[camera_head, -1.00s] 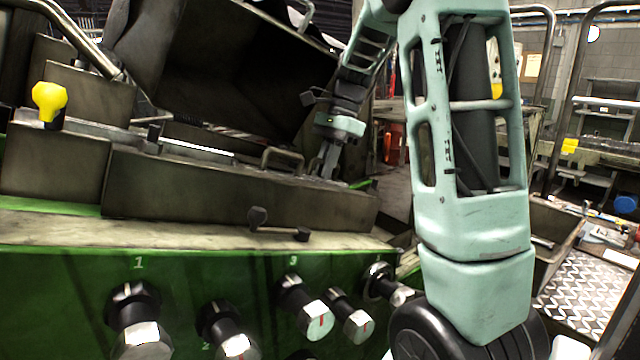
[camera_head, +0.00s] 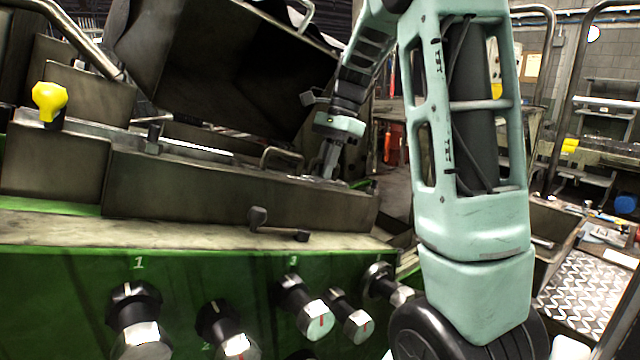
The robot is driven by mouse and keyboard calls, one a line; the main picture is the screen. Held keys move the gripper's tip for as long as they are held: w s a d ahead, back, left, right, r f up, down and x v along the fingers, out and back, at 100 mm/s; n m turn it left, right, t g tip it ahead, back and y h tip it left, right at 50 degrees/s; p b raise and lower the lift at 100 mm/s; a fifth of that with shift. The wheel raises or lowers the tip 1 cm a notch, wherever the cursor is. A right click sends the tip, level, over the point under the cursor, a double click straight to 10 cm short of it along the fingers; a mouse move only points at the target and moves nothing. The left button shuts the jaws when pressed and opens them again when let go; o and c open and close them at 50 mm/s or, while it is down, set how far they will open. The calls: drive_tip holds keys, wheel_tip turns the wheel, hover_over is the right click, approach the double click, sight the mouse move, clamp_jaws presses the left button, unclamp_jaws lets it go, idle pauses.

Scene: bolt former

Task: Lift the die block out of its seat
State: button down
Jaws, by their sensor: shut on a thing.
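My gripper (camera_head: 329,172) points down at the right part of the machine bed, behind the top edge of the long steel front wall (camera_head: 230,190). Its fingers are close together and shut on the die block. The block itself is hardly seen: the front wall and the fingers hide most of it, and its seat is hidden too. I cannot tell whether the block is clear of its seat. A bent metal handle (camera_head: 281,155) stands just left of the fingers, apart from them.
A large dark guard (camera_head: 225,70) hangs tilted over the bed, close to the left of my wrist. A small black lever (camera_head: 278,228) lies on the front ledge. A yellow knob (camera_head: 49,98) stands at left. Several black-and-silver knobs (camera_head: 137,315) stick out of the green front panel.

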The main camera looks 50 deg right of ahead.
drive_tip(key=shift+r, duration=0.2)
drive_tip(key=shift+p+v, duration=3.1)
drive_tip(key=shift+p, duration=0.3)
drive_tip(key=shift+r, duration=0.1)
drive_tip(key=s+a+r+g+h+p, duration=0.1)
drive_tip(key=s+r+h, duration=0.3)
drive_tip(key=s, duration=0.5)
drive_tip(key=shift+s+a+r+p, duration=0.35)
drive_tip(key=shift+a+r+p, duration=0.1)
drive_tip(key=shift+a, duration=0.15)
drive_tip(key=shift+f, duration=0.2)
